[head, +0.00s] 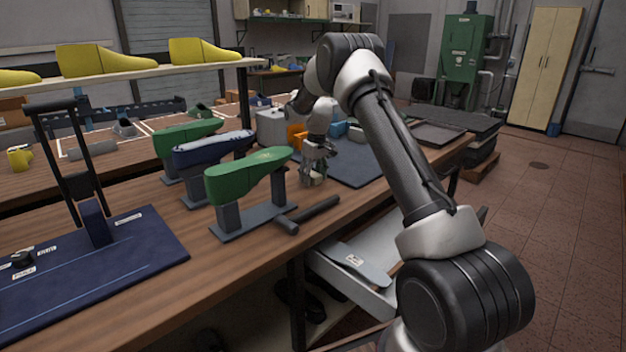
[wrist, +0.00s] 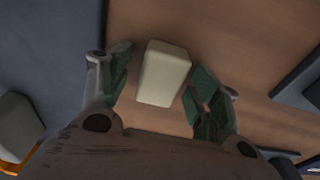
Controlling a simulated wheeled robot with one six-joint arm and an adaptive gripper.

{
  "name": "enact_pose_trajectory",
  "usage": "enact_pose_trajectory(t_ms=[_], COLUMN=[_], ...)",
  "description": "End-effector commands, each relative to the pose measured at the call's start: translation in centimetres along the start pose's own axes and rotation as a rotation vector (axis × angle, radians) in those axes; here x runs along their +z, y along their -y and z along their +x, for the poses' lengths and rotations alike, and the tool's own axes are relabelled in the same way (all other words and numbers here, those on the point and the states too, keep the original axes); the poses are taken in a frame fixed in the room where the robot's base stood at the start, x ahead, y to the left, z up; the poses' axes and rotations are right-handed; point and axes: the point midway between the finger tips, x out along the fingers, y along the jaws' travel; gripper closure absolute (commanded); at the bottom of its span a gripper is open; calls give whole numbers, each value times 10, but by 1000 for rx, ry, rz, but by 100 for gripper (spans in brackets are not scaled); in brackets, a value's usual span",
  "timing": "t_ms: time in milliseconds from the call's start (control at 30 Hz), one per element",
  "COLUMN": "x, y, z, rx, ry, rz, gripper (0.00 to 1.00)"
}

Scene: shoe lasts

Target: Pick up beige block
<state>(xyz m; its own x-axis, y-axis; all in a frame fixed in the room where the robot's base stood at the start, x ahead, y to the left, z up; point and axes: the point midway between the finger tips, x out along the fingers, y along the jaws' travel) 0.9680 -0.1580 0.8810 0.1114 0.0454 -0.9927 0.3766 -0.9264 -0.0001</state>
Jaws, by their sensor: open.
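The beige block (wrist: 163,73) lies on the brown wooden bench top in the wrist view, slightly tilted in the picture. My gripper (wrist: 160,84) is open, with one green-padded finger on each side of the block. There is a visible gap between the block and each finger. In the head view my gripper (head: 313,176) points down over the bench, past the green shoe last.
A green shoe last (head: 248,175) on a stand and a dark hammer (head: 308,214) are close to my gripper. A blue last (head: 212,149) stands behind. A dark blue mat (head: 355,167) lies to the right. A grey block (wrist: 17,125) shows at the wrist view's left edge.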

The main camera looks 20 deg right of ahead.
Motion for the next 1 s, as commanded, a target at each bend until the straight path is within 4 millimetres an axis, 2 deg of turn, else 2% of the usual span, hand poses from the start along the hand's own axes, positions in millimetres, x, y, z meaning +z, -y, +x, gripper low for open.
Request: enact_pose_trajectory(t_ms=[100, 133, 367, 467, 667, 767, 1000], x=[0, 0, 0, 0, 0, -2, -8], y=[0, 0, 0, 0, 0, 0, 0], z=[-1, -1, -1, -1, -2, -11, -59], rx=[0, 0, 0, 0, 0, 1, 2], ry=[-1, 0, 0, 0, -1, -2, -4], rz=[0, 0, 0, 0, 0, 0, 0], gripper=[38, 41, 83, 91, 92, 92, 92])
